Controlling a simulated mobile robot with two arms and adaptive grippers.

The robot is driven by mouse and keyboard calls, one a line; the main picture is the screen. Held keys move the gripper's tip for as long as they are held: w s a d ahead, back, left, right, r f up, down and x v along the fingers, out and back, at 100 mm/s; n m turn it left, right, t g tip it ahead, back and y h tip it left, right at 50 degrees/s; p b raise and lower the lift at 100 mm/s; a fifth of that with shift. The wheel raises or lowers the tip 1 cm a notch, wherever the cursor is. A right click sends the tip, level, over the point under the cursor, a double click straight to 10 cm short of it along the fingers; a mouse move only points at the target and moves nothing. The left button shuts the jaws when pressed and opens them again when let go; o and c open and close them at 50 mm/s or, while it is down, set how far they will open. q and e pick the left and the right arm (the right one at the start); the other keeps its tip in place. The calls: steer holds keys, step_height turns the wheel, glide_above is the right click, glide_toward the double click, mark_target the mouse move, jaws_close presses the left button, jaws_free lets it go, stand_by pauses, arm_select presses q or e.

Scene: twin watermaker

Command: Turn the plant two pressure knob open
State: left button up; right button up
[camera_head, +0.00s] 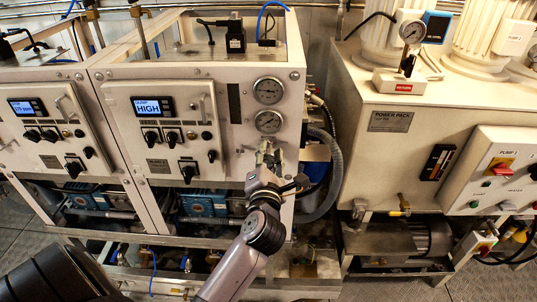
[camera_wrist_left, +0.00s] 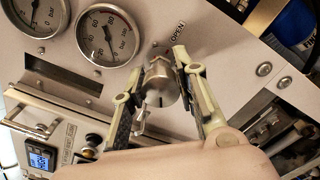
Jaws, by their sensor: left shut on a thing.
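The pressure knob (camera_wrist_left: 160,84) is a metal knob on the white panel below the gauges, next to an OPEN label (camera_wrist_left: 178,27) in the left wrist view. My left gripper (camera_wrist_left: 158,68) has one finger on each side of the knob and is shut on it. In the head view my left gripper (camera_head: 267,150) reaches up to the panel just under the lower gauge (camera_head: 268,122), and its fingers largely hide the knob. How far the knob is turned cannot be told. My right gripper is not in view.
Above the lower gauge is a second gauge (camera_head: 268,91). Left of them is a control box with a display reading HIGH (camera_head: 147,106). A grey hose (camera_head: 328,180) curves close to the right of the gripper. The power pack (camera_head: 390,122) stands further right, across a gap.

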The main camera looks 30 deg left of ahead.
arm_select(q)
jaws_close()
steer(key=shift+n, duration=1.6)
steer(key=o, duration=0.8)
jaws_free()
steer(key=shift+s+d, duration=0.3)
steer(key=shift+s, duration=0.15)
steer(key=v, duration=1.1)
steer(key=shift+d, duration=0.1)
steer(key=shift+f, duration=0.1)
